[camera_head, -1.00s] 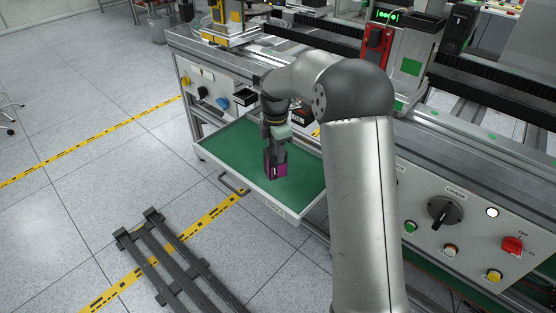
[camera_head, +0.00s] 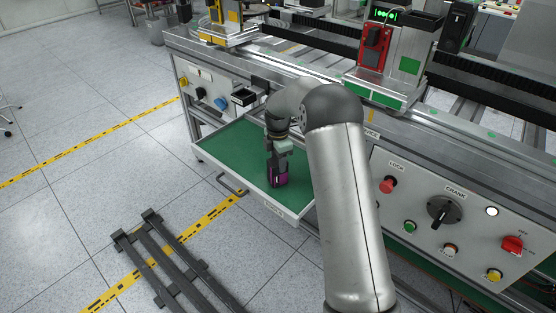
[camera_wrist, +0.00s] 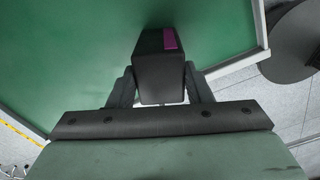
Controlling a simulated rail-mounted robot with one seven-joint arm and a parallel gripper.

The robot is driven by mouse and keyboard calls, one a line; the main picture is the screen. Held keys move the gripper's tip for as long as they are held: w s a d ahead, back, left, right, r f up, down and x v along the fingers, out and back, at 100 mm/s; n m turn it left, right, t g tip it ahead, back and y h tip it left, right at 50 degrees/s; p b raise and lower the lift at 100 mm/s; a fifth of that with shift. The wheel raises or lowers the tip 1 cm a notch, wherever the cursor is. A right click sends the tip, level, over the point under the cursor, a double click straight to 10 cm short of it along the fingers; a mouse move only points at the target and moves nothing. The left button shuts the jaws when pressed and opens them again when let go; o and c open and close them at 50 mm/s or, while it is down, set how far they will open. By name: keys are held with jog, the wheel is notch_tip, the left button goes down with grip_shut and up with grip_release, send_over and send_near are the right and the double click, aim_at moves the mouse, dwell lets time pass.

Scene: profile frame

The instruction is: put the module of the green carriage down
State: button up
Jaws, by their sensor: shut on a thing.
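My gripper (camera_head: 279,174) points down over the open drawer (camera_head: 232,149) with the green floor. It is shut on a dark module with a purple face (camera_head: 280,180). In the wrist view the black module (camera_wrist: 160,72) sits between the two fingers, with a purple strip on its upper right. The module is upright and low over the green floor, near the drawer's front right. I cannot tell whether its underside touches the floor. A carriage with green patches and a red unit (camera_head: 374,47) stands on the rail at the upper right.
The control panel with the crank knob (camera_head: 443,211) and a red lock knob (camera_head: 388,185) is right of the drawer. The drawer handle (camera_head: 232,186) sticks out in front. A dark rack (camera_head: 172,258) lies on the floor. The drawer's left part is clear.

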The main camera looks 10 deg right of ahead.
jog(key=shift+f, duration=0.15)
jog(key=o, duration=1.1)
notch_tip(320, 180, up, 11)
jog(key=p, duration=0.1)
jog(key=s+r+m, duration=0.5)
jog(key=s, duration=0.4)
jog(key=s+f+m, duration=0.2)
jog(key=s+m, duration=1.4)
jog(key=s, duration=1.5)
jog(key=shift+s+f, duration=0.2)
jog(key=shift+f, duration=0.15)
